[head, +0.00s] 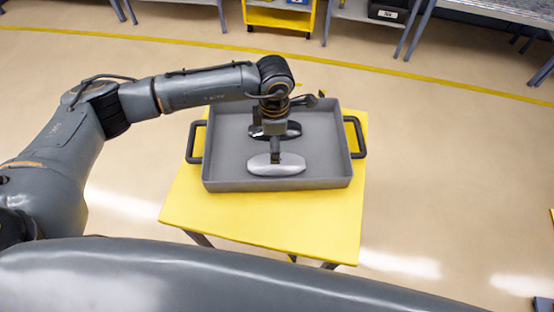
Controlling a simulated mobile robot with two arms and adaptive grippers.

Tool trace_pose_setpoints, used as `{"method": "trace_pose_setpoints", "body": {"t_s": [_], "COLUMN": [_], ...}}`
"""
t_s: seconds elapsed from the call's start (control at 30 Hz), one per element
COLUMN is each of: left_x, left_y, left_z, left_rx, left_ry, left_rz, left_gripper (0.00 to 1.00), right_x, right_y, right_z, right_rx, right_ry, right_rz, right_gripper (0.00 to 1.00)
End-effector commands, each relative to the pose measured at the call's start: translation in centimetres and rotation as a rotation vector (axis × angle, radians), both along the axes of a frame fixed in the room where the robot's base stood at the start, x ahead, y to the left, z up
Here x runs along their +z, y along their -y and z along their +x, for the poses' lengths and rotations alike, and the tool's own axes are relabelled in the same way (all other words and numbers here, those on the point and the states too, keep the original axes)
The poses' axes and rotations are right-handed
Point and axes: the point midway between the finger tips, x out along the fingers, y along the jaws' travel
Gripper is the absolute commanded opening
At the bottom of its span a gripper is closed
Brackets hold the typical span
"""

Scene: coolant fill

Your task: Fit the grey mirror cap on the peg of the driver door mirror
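The grey mirror cap (262,168) is a pale silver oval shell in the near half of a grey tray (225,186). My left gripper (276,160) reaches down into the tray from above, with its fingertips at the top middle of the cap. Its fingers look like one narrow dark shape, so I cannot tell whether they are open or shut on the cap. The cap appears to rest on the tray floor. My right gripper is not in view. The driver door mirror and its peg are not in view.
A black cap (292,130) lies in the tray just behind the grey one, partly hidden by my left gripper. The tray has dark side handles and stands on a yellow table (290,225). Floor around the table is clear; shelving and a yellow cart (278,18) stand at the back.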

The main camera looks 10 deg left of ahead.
Motion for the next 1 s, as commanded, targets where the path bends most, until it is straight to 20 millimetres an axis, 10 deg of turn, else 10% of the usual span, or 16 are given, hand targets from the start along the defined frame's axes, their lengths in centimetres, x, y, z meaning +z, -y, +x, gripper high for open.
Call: {"method": "trace_pose_setpoints", "body": {"t_s": [0.43,1.0], "left_x": [-4.4,-7.9], "left_y": [0.2,0.3], "left_z": [0.4,0.8], "left_rx": [0.001,0.001], "left_ry": [-0.004,0.000], "left_rz": [0.000,-0.001], "left_gripper": [0.74,0.64], "right_x": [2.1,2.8], "right_y": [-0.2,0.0], "right_z": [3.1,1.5], "right_rx": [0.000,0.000], "right_ry": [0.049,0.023], "right_rz": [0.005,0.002], "right_gripper": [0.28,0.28]}}
